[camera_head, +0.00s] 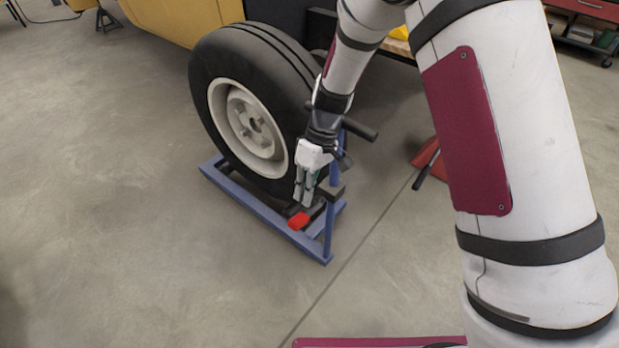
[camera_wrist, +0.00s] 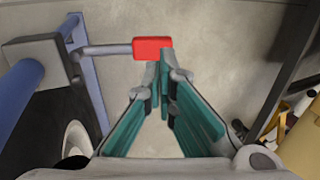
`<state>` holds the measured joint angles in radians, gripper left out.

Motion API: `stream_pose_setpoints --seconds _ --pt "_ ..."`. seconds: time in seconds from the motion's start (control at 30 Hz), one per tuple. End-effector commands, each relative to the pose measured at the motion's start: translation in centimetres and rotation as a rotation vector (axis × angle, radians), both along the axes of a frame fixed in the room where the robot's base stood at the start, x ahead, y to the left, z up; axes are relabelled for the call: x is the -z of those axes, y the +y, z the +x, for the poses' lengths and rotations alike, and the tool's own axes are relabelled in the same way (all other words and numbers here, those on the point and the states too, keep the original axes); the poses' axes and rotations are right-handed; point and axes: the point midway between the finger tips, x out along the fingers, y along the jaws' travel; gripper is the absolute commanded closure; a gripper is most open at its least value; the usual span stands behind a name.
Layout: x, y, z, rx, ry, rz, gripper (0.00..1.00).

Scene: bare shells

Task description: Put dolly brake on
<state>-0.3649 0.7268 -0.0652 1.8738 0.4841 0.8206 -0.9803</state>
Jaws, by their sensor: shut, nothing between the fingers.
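A blue wheel dolly (camera_head: 255,207) stands on the floor with a black-tyred wheel (camera_head: 250,105) resting in it. A red brake pedal (camera_head: 299,221) sticks out at the dolly's near right end. In the wrist view the red pedal (camera_wrist: 152,48) sits on a grey rod (camera_wrist: 105,50) that runs to the blue frame (camera_wrist: 85,75). My gripper (camera_head: 304,201) points down just above the pedal, fingers together and empty. In the wrist view my gripper's tips (camera_wrist: 160,68) are at the pedal's lower right edge; I cannot tell whether they touch it.
A yellow vehicle (camera_head: 170,18) stands behind the wheel. A red object with a dark handle (camera_head: 428,160) lies on the floor to the right of the dolly. A red cabinet (camera_head: 590,12) is at the far right. The floor left of the dolly is clear.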

Motion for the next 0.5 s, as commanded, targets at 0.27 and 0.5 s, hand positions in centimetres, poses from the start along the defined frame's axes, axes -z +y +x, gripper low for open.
stream_pose_setpoints --seconds 0.27,0.5 --pt "4.2 0.9 -1.2 0.001 0.0 -0.002 1.0" --pt "5.1 1.2 -1.5 0.0 -0.002 0.0 1.0"
